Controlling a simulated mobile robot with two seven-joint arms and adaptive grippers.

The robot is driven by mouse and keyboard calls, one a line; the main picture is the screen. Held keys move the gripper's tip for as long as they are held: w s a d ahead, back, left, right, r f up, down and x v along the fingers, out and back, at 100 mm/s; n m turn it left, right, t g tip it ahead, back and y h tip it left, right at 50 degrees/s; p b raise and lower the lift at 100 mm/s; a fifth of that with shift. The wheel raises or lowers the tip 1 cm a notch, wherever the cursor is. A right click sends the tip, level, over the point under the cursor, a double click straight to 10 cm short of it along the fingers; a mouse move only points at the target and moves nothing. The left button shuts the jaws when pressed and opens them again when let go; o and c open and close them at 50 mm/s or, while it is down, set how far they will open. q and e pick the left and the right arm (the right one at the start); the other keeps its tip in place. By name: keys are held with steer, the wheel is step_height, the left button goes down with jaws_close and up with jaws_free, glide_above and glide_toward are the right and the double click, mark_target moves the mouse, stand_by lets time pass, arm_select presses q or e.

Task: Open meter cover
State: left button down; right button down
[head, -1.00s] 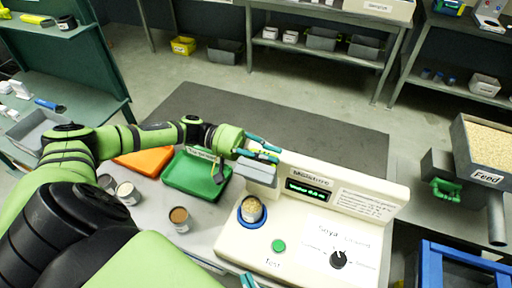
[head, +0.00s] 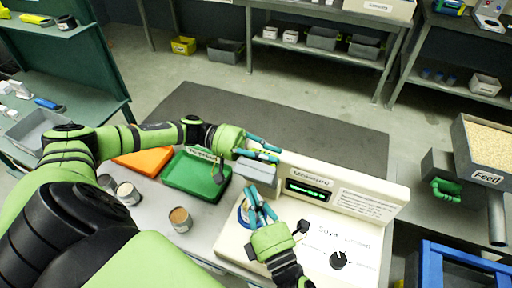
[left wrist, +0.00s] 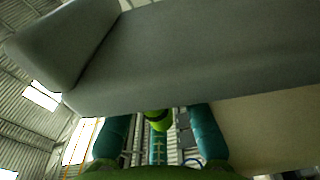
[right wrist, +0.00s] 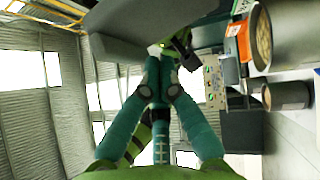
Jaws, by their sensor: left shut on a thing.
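The moisture meter (head: 370,250) is a cream box with a lit green display, a dial and a grey cover (head: 255,173) on its left side. The cover is raised above the blue-ringed cup well (head: 241,216). It fills the top of the left wrist view (left wrist: 190,55). My left gripper (head: 264,147) is shut on the cover at its upper edge. My right gripper (head: 256,191) is in front of and just below the cover, over the well, and hides most of it. In the right wrist view its fingertips (right wrist: 158,63) are together, with nothing visible between them.
A green tray (head: 178,184), an orange tray (head: 140,162) and several cans (head: 180,219) lie left of the meter. A feed bin (head: 486,178) and a blue frame (head: 428,262) stand at the right. The dark mat (head: 270,115) behind is clear.

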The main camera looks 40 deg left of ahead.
mark_target(260, 184)
arm_select(q)
steer(key=shift+a+f, duration=0.1)
steer(key=shift+f, duration=0.3)
arm_select(e)
steer(key=shift+w+a+r, duration=0.1)
steer(key=shift+w+a, duration=0.05)
steer(key=shift+w, duration=0.3)
steer(key=shift+w+a+r, duration=0.1)
steer(key=shift+w, duration=0.3)
steer(key=shift+w+r, duration=0.3)
steer(key=shift+w, duration=0.35)
arm_select(q)
steer(key=c, duration=1.4)
jaws_free()
steer(key=shift+s, duration=0.1)
steer(key=shift+o, duration=0.6)
arm_select(e)
steer(key=shift+w, duration=0.15)
